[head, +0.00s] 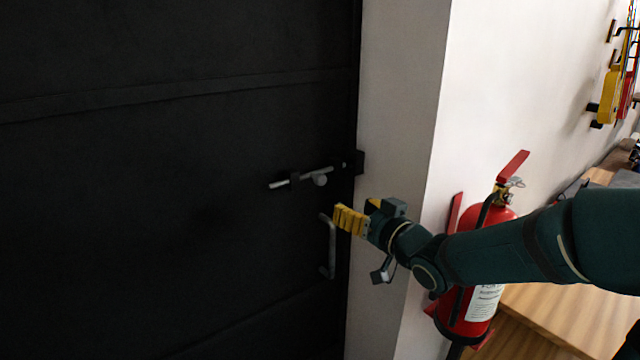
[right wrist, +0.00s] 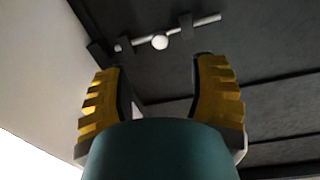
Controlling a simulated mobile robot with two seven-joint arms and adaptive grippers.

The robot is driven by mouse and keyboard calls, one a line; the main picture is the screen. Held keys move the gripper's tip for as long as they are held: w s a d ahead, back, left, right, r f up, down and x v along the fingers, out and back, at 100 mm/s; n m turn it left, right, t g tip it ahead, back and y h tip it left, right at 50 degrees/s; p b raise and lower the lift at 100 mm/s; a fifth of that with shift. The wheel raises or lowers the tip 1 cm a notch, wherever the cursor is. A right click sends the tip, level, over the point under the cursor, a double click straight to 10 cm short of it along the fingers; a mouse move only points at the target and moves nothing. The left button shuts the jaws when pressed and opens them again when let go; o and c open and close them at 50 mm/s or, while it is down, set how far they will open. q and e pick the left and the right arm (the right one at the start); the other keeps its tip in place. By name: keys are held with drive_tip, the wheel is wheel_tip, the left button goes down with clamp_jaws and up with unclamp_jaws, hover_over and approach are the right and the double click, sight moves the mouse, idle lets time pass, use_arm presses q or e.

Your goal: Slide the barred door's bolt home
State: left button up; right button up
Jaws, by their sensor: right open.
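The dark door (head: 180,220) fills the left of the head view and looks shut against the pale wall. Its grey bolt (head: 282,183) lies nearly level across the door, with a round knob (head: 320,180) on it. A dark keeper (head: 359,162) sits on the frame at the right; the rod's near end seems short of it. In the right wrist view the bolt (right wrist: 207,21), its knob (right wrist: 160,42) and dark brackets show beyond the fingertips. My right gripper (head: 338,216) is open and empty, below the knob and apart from it. My left gripper is out of view.
A grey pull handle (head: 332,250) stands on the door just below my right gripper. A red fire extinguisher (head: 470,270) hangs on the wall beside my right forearm. A wooden bench (head: 550,315) is at the lower right.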

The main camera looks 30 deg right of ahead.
sight(323, 181)
drive_tip(key=w, duration=0.8)
drive_tip(key=w+r, duration=0.1)
drive_tip(key=w, duration=0.4)
drive_tip(key=shift+w+d+r+b, duration=0.1)
drive_tip(key=shift+b, duration=0.25)
drive_tip(key=shift+c, duration=0.4)
